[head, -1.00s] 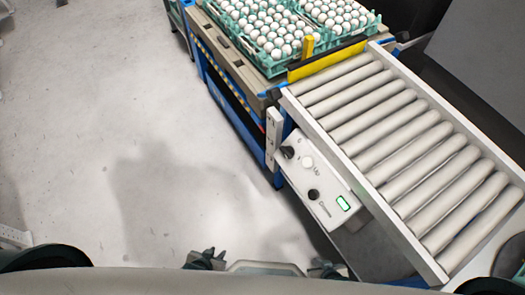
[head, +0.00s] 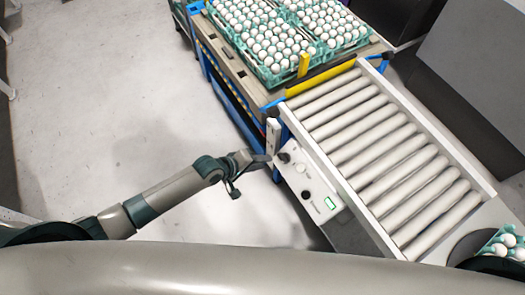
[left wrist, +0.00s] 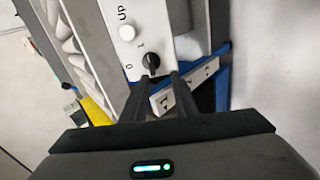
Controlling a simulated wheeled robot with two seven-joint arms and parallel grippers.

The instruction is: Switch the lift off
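The lift's white control panel (head: 318,182) is on the side of the roller conveyor. It bears a black rotary switch (head: 284,157), a pale "Up" button (head: 300,168), a black button (head: 306,195) and a green-lit display (head: 330,203). My left gripper (head: 264,158) is beside the switch. In the left wrist view its two dark fingers (left wrist: 158,84) are apart, with the switch (left wrist: 151,63) just beyond the gap between their tips. Marks "0" and "I" show by the switch; its exact setting is hard to tell. Contact cannot be told. My right gripper is out of view.
The roller conveyor (head: 375,150) lies right of the panel. A blue-framed trolley with a green egg tray (head: 262,68) stands at its far end, behind a yellow bar (head: 320,77). Another egg tray (head: 492,246) shows at lower right. Floor at left is clear.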

